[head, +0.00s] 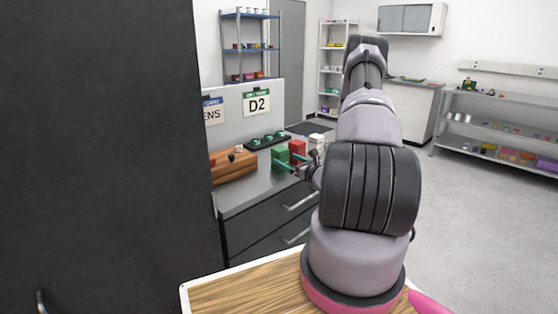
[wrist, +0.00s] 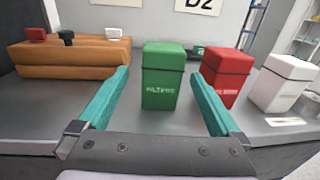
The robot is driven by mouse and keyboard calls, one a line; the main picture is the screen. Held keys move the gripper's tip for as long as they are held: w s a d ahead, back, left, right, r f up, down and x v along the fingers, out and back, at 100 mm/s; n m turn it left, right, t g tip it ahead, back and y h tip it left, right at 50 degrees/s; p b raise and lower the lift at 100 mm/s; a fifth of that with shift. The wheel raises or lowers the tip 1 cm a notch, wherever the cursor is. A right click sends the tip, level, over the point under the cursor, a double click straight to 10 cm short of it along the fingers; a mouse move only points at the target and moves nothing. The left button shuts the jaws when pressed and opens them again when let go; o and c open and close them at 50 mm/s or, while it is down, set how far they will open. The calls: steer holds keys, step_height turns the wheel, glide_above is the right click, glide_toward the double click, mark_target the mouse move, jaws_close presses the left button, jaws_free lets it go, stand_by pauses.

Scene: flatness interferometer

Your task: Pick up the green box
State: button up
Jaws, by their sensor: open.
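The green box (wrist: 161,88) stands upright on the grey counter, with pale lettering on its front. In the wrist view it is straight ahead, between the lines of the two teal fingers. My gripper (wrist: 163,85) is open and empty, and its fingertips reach toward the box's near side. I cannot tell whether they overlap its sides. In the head view the green box (head: 280,155) is small and partly covered by my gripper (head: 286,164).
A red box (wrist: 227,78) stands close to the right, then a white box (wrist: 281,84). An orange-brown block (wrist: 70,59) with small items on top lies to the left. A dark tray (head: 266,142) sits behind. The grey counter (head: 240,198) is bare in front.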

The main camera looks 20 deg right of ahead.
mark_target(275, 153)
steer(key=x, duration=0.8)
steer(key=shift+w+d+f, duration=0.1)
steer(key=shift+w+f, duration=0.1)
steer(key=shift+w, duration=0.1)
steer(key=c, duration=1.5)
